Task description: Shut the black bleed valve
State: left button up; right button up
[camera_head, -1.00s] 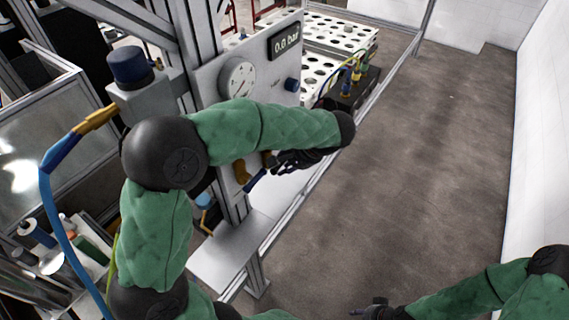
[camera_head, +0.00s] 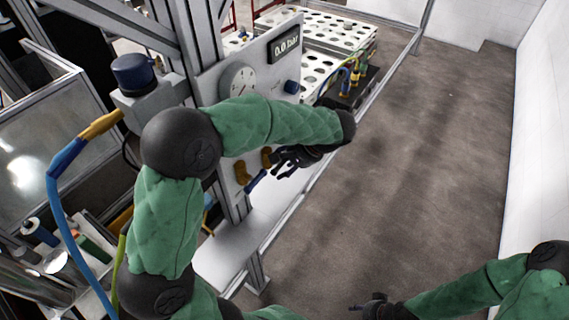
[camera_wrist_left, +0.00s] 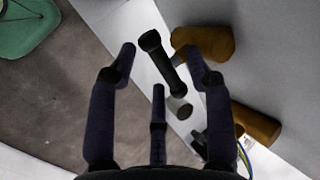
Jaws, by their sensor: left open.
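The black bleed valve's handle (camera_wrist_left: 163,62) is a short black bar with a thicker end. In the left wrist view it lies tilted between the spread fingertips of my left gripper (camera_wrist_left: 159,52), with no clear contact. A brass fitting (camera_wrist_left: 205,42) is just right of it and a second brass fitting (camera_wrist_left: 255,122) is lower right. In the head view my left gripper (camera_head: 285,165) is open beside the panel's lower edge; I cannot pick out the black handle there. My right gripper (camera_head: 372,307) is at the bottom, away from the panel, its opening unclear.
The grey panel (camera_head: 212,88) carries a round gauge (camera_head: 238,80), a 0.0 bar display (camera_head: 284,41) and a dark blue knob (camera_head: 291,87). A blue hose (camera_head: 53,205) hangs left. The floor (camera_head: 420,150) right is clear.

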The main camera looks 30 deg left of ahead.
pick_arm(q)
jog(key=v, duration=1.2)
dwell(0.3)
